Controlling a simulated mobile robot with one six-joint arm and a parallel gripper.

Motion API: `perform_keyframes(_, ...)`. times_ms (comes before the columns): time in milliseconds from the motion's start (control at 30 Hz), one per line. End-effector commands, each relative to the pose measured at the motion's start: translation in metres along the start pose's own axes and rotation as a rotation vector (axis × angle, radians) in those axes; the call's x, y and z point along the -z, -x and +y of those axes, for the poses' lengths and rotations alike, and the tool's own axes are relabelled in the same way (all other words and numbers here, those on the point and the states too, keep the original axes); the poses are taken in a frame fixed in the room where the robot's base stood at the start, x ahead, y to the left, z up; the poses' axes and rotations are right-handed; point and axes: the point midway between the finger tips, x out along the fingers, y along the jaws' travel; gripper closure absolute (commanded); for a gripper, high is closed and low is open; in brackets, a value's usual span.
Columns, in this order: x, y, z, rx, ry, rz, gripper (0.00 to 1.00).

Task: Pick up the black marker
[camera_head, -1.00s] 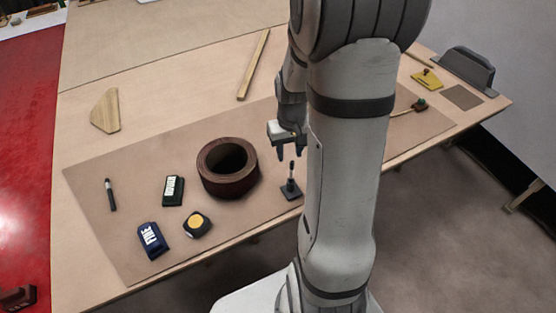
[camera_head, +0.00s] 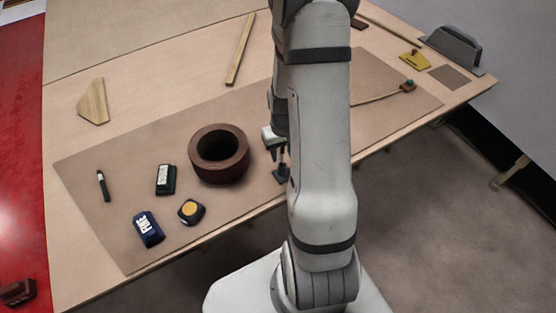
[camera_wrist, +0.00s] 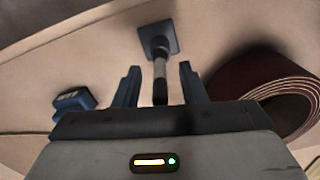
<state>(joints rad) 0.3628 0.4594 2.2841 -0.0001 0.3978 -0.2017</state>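A slim upright marker-like stick (camera_wrist: 160,82) with a black end and grey shaft stands on a dark square base (camera_wrist: 158,39); the base also shows in the head view (camera_head: 281,175). My gripper (camera_wrist: 160,80) is open, with its two blue-grey fingers on either side of the stick's black end. Gaps show on both sides. In the head view my gripper (camera_head: 280,150) is above the base, partly hidden by my arm. A second black pen-like thing (camera_head: 103,186) with a pale band lies at the mat's left end. I cannot tell for certain which is the black marker.
A dark red-brown roll (camera_head: 219,154) stands close left of my gripper on the brown mat (camera_head: 255,195). A small black box (camera_head: 166,180), a blue block (camera_head: 148,229) and a round yellow-topped thing (camera_head: 191,211) lie further left. The table's front edge is near the base.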

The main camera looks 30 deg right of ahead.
Motion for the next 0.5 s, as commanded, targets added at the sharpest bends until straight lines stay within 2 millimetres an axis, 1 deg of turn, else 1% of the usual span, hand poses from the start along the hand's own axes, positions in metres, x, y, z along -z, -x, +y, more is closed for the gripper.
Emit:
perform_keyframes(67, 0.0, 0.0001, 0.0001, 0.0, 0.0, 0.0, 0.62)
perform_keyframes(500, 0.0, 0.0004, 0.0002, 0.0, -0.001, 0.0, 0.98)
